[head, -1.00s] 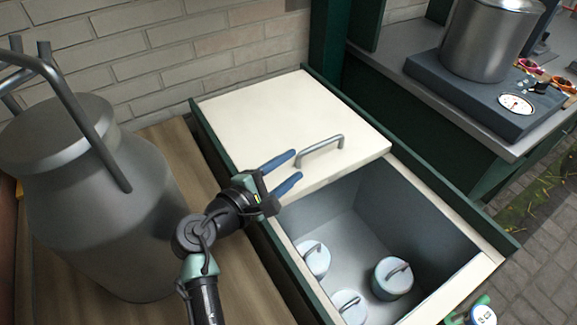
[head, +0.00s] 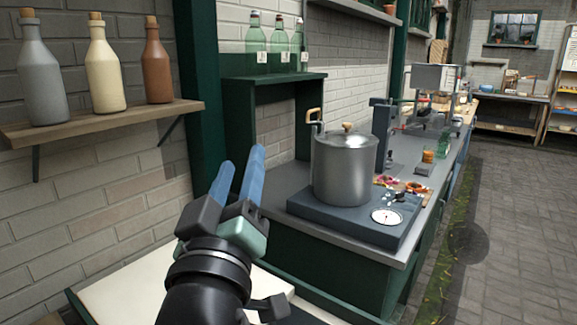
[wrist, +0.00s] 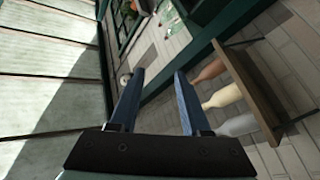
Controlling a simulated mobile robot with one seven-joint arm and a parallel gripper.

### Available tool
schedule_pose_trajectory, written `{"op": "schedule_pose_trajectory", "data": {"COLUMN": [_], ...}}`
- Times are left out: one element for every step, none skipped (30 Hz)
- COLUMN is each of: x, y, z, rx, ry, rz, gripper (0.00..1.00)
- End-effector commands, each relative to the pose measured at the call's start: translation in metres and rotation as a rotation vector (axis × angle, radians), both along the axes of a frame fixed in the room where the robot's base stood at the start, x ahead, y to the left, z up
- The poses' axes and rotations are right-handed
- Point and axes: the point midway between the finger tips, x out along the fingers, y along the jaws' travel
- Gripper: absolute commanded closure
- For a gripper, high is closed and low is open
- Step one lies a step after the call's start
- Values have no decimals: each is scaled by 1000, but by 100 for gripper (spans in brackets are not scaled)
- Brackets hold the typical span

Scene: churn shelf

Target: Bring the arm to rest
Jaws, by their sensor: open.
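My gripper (head: 240,170) is raised in the head view, with its two blue fingers pointing up. It is in front of the brick wall and left of the steel pot. In the wrist view my gripper (wrist: 160,85) shows its two fingers apart with nothing between them. The wrist view looks up past a roof of pale panels (wrist: 45,70). The white lid (head: 125,290) of the chest is partly in view below my arm.
A shelf (head: 100,123) with three bottles is on the wall at left. A steel pot (head: 343,170) stands on a scale (head: 305,205) on the counter at right. Green-tinted bottles (head: 277,45) stand on a higher shelf. The paved floor (head: 500,230) at right is clear.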

Motion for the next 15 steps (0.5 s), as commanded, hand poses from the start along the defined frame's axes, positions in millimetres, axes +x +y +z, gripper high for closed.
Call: {"op": "schedule_pose_trajectory", "data": {"x": [-17,-28,-45,-59,-74,-96,-113,-131,-148,-141,-139,-139,-138,-138,-138], "y": [-15,-21,-31,-37,-43,-50,-56,-60,-64,-61,-60,-60,-60,-60,-60], "z": [33,50,73,90,106,127,142,155,175,193,203,216,225,234,245], "rx": [91,145,214,263,310,368,407,444,480,475,474,472,472,472,472], "ry": [-89,-140,-209,-263,-316,-387,-440,-493,-541,-519,-514,-513,-512,-511,-511], "rz": [33,63,102,137,173,224,265,308,355,349,346,345,345,344,344], "gripper": [53,53,53,53,53,53,53,53,53,53,53,53,53,53,53]}}
